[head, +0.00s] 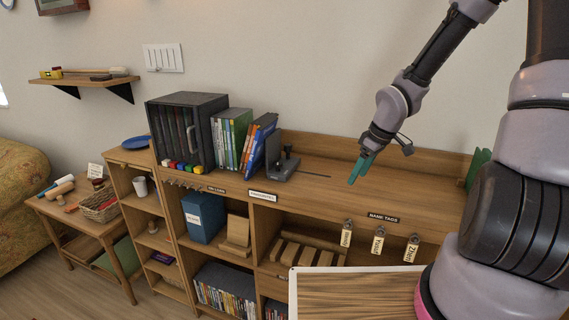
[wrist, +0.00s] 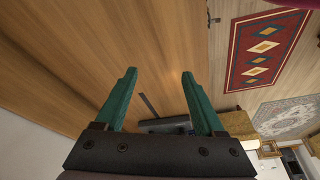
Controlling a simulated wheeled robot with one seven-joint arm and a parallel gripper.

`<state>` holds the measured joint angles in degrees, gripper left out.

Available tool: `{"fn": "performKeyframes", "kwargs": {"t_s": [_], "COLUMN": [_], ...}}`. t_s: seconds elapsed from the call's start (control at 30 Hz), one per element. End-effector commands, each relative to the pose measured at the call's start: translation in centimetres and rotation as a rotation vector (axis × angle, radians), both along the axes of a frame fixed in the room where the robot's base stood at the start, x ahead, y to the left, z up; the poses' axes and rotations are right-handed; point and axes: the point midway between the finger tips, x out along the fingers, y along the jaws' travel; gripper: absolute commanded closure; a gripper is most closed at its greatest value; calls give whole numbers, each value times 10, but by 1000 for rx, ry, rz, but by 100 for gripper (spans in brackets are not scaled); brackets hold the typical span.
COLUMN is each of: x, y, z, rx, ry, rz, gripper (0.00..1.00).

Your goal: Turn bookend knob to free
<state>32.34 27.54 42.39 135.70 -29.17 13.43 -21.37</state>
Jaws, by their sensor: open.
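The dark grey bookend (head: 275,158) stands on the shelf top, right of a row of leaning cases. Its black knob (head: 289,152) sits upright on its right side; which way it is turned is too small to tell. A thin dark slot (head: 313,174) runs right from the bookend. My gripper (head: 357,170) is open and empty, above the shelf top and well right of the bookend, with teal fingers pointing down. In the wrist view, my gripper (wrist: 159,74) is spread over bare wood; the slot (wrist: 148,105) and a dark part, likely the bookend (wrist: 166,125), show between the fingers.
A black case holder (head: 187,128) and several upright cases (head: 232,137) stand left of the bookend. Name tags (head: 378,246) hang along the front edge. The shelf top (head: 410,190) right of the bookend is clear. A patterned rug (wrist: 265,48) lies on the floor.

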Motion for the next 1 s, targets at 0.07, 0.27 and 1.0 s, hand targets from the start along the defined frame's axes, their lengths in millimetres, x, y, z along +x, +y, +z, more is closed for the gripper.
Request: {"fn": "performKeyframes", "kwargs": {"t_s": [0.07, 0.27, 1.0], "x": [3, 15, 66], "y": [19, 67, 143], "z": [-18, -32, 16], "rx": [87, 309, 729], "ry": [-8, -102, -475], "rz": [77, 231, 346], "gripper": [29, 29, 29]}}
